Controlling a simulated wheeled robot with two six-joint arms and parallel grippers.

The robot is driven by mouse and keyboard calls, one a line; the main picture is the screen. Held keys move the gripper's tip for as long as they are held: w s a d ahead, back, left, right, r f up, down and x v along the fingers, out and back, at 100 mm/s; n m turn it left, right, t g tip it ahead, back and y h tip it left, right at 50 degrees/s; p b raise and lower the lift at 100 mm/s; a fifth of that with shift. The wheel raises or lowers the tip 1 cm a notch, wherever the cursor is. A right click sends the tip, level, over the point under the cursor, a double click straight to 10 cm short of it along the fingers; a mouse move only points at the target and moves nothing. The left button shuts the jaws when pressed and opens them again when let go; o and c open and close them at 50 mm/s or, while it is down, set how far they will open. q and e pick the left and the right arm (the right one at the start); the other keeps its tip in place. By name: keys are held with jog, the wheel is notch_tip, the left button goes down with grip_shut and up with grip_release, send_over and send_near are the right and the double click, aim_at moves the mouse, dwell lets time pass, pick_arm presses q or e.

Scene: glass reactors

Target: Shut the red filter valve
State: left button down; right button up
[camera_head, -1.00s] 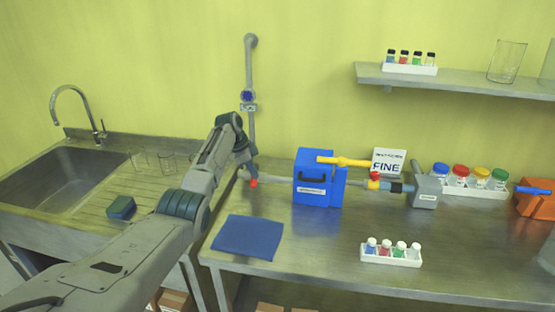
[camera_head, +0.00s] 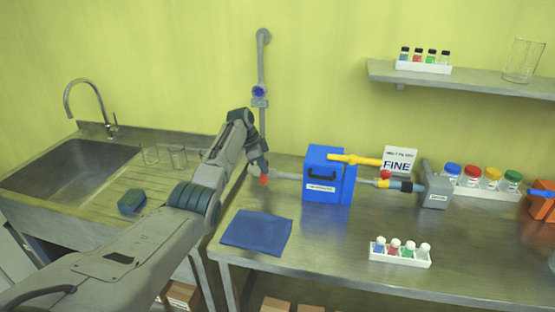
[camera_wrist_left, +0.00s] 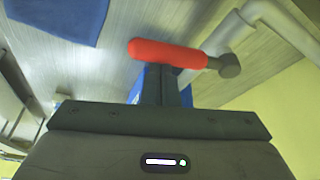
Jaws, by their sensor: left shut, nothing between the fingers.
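A red valve handle (camera_wrist_left: 168,53) lies across the front of my left gripper in the left wrist view, with a grey pivot at its right end. In the head view it is the small red piece (camera_head: 264,179) at the left end of the grey pipe, left of the blue box. My left gripper (camera_head: 262,168) is shut and empty, right by this handle. Its closed fingers (camera_wrist_left: 167,84) point at the handle in the wrist view; I cannot tell whether they touch it. Another red piece (camera_head: 385,175) sits on the pipe right of the blue box. My right gripper is out of view.
The blue box (camera_head: 322,187) with a yellow handle (camera_head: 355,159) stands right of the gripper. A blue cloth (camera_head: 256,232) lies on the bench in front. A vertical pipe (camera_head: 262,65) rises behind. A white vial rack (camera_head: 400,258) stands front right.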

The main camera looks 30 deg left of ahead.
pick_arm(q)
notch_tip(320, 180, up, 11)
jog(key=b, duration=0.2)
dwell(0.4)
dwell(0.3)
